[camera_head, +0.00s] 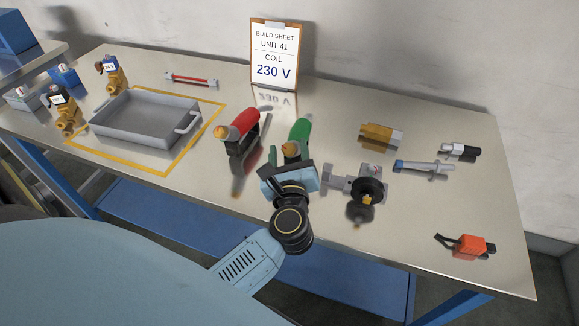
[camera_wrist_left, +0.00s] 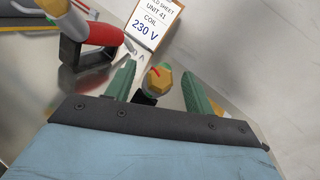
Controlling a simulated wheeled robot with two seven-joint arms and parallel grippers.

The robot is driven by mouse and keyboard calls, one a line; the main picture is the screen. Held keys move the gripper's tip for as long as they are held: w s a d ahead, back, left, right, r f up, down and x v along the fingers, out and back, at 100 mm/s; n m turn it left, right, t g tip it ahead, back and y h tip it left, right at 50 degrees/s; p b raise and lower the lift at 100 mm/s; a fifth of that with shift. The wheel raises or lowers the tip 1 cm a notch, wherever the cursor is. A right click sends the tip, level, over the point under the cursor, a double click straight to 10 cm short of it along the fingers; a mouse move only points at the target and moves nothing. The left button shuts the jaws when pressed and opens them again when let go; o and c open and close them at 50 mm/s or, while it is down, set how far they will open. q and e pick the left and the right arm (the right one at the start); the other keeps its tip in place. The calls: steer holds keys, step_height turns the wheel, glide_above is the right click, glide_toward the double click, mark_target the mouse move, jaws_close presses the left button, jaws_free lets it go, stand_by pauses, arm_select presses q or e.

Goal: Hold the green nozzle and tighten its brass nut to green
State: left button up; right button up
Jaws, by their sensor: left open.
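The green nozzle (camera_head: 302,130) stands at the middle of the table, partly hidden by my left gripper. Its brass nut (camera_head: 291,148) faces me, and in the left wrist view the nut (camera_wrist_left: 159,83) carries a red mark. My left gripper (camera_head: 289,162) is open, close in front of the nozzle. In the left wrist view its two green fingers (camera_wrist_left: 156,78) appear on either side of the nut, with gaps between. I cannot tell how deep the nut sits between them. My right gripper is not in view.
A red nozzle (camera_head: 240,123) stands just left of the green one. A grey fixture with a black knob (camera_head: 369,189) is close on the right. A grey tray (camera_head: 143,131), brass valves, a blue-handled tool (camera_head: 422,167) and an orange part (camera_head: 472,244) lie farther out. The build sheet (camera_head: 274,55) stands behind.

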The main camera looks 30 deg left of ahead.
arm_select(q)
steer(key=shift+x, duration=1.45)
jaws_close()
